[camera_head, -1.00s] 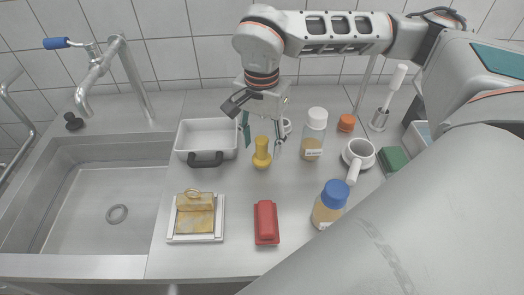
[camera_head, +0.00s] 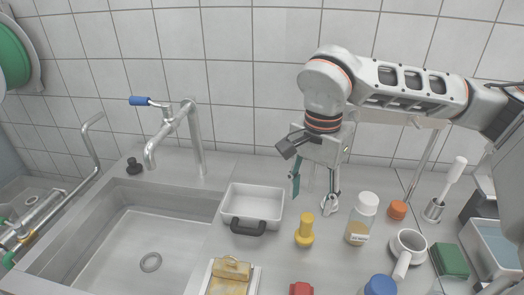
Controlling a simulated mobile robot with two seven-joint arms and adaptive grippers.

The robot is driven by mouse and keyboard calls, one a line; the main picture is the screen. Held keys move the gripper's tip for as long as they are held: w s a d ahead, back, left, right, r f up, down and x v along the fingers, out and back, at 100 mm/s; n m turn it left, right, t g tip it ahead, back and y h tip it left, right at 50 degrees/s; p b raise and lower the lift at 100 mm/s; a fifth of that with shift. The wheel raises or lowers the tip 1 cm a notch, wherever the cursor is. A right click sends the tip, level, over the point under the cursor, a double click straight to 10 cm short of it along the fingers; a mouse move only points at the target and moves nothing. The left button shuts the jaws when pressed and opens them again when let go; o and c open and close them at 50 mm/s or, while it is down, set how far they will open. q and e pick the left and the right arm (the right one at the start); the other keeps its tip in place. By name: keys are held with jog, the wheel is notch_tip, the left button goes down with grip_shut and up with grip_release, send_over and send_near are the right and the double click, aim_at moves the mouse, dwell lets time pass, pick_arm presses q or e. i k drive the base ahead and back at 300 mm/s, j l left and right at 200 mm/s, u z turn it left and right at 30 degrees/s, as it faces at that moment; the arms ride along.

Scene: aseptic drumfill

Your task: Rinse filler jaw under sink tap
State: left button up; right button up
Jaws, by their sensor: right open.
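The sink tap (camera_head: 178,134) is a bent steel spout with a blue lever, at the back of the steel sink (camera_head: 120,225). No water shows under it. A yellow-stained block with a loop on top (camera_head: 231,268), which looks like the filler jaw, lies on a white tray (camera_head: 255,282). The bottom edge of the picture cuts both off. My right gripper (camera_head: 314,197) points down with its fingers apart and nothing between them. It is behind and above a yellow knobbed piece (camera_head: 305,230), right of the block. My left gripper is out of view.
A white bin with a dark handle (camera_head: 252,204) stands between sink and gripper. A red piece (camera_head: 301,288) is cut off below.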

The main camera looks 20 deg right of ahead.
aim_at(133, 100)
jog(key=k+j, duration=0.8)
jog(key=k, duration=0.05)
